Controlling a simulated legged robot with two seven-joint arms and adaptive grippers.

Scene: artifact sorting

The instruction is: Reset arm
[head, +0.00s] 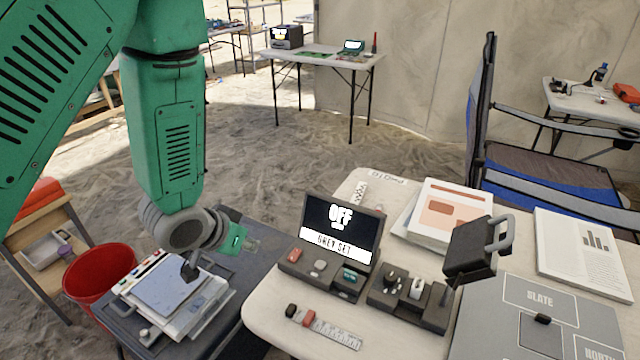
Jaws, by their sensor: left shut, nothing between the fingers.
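My left arm comes in from the upper left, and its gripper (190,271) points down over a pale device with a grey-blue top panel (160,287). The fingers are shut and empty. I cannot tell whether the tips touch the panel. The device sits on a dark side table (262,240) left of the white table. My right gripper is not in view.
The white table (277,317) holds a console with an "OFF" screen (341,228), a dark handled box (470,247), papers (448,213) and a grey sorting board (485,310). A red bucket (88,275) and a blue-grey chair (545,170) stand nearby. Sandy floor is open behind.

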